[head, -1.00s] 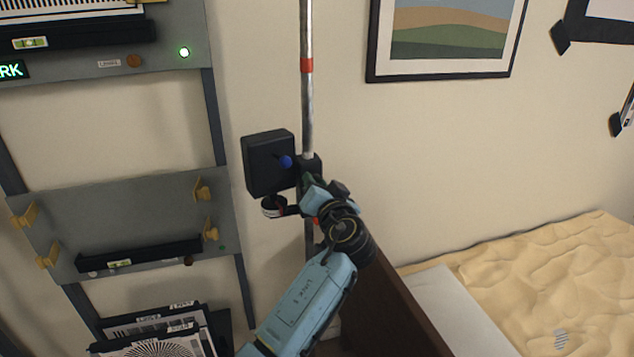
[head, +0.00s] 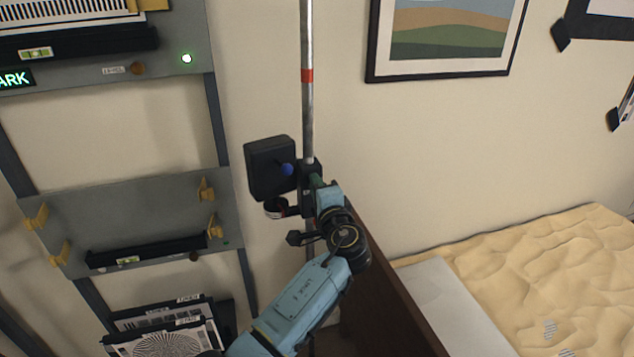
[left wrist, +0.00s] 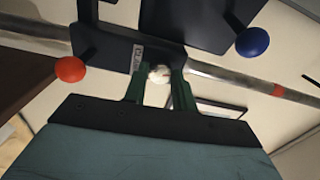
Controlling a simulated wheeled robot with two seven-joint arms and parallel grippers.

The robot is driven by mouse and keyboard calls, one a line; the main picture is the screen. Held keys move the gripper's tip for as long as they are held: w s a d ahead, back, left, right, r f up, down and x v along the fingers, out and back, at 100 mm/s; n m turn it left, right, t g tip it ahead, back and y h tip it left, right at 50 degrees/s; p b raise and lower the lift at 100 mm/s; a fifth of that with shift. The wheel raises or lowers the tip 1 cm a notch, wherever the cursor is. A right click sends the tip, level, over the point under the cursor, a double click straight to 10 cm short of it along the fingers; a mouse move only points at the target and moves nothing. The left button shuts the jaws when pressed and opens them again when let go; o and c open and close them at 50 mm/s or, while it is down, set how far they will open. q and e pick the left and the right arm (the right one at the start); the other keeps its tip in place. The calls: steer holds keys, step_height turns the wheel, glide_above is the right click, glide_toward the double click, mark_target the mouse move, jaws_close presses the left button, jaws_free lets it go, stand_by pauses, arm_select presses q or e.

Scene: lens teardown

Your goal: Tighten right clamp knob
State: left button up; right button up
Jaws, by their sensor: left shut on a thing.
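A dark clamp (head: 308,169) holds onto an upright metal pole (head: 307,120) with a red band. In the left wrist view the clamp body (left wrist: 112,52) carries a small label and a round pale knob (left wrist: 158,75). My left gripper (left wrist: 159,80) has its green fingers shut on this pale knob, one finger on each side. In the head view the left gripper (head: 317,181) meets the clamp from the lower right, and the arm hides the knob. A blue knob (left wrist: 252,42) and an orange-red knob (left wrist: 70,69) stand clear of the fingers. My right gripper is not in view.
A black box (head: 265,160) is beside the pole, with a dark ring-like part (head: 275,207) below it. A grey rack (head: 150,215) with yellow clips stands left. A brown panel (head: 385,285) and a sand-coloured bed (head: 545,265) lie right.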

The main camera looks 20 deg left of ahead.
arm_select(q)
steer(key=shift+m+p, duration=0.95)
steer(key=shift+m, duration=0.75)
steer(key=o, duration=1)
steer(key=shift+s+d, duration=0.1)
steer(key=b+v, duration=0.2)
steer(key=v, duration=1.1)
steer(key=shift+f, duration=0.1)
